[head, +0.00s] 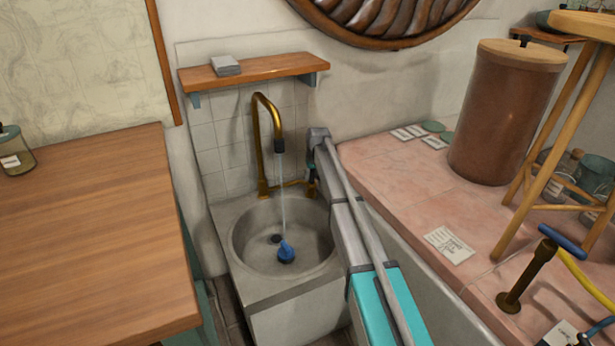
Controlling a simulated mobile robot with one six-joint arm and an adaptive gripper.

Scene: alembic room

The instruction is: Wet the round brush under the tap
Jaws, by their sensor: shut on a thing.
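The brass tap (259,140) arches over the grey stone sink (240,262), and a thin stream of water (283,205) falls from its dark spout. A small blue rounded thing (286,252) lies in the basin where the stream lands, beside the dark drain. It may be the round brush, but it is too small to be sure. My gripper (311,187) is small and partly hidden by my arm at the sink's back right edge. It is shut at the end of the tap's brass side lever (288,184), apart from the blue thing.
A wooden shelf (255,70) with a grey block hangs above the tap. A wooden table (90,240) stands on the left. A pink tiled counter (400,185) on the right carries a brown cylinder (510,110), a wooden stool and jars. My arm runs along the sink's right side.

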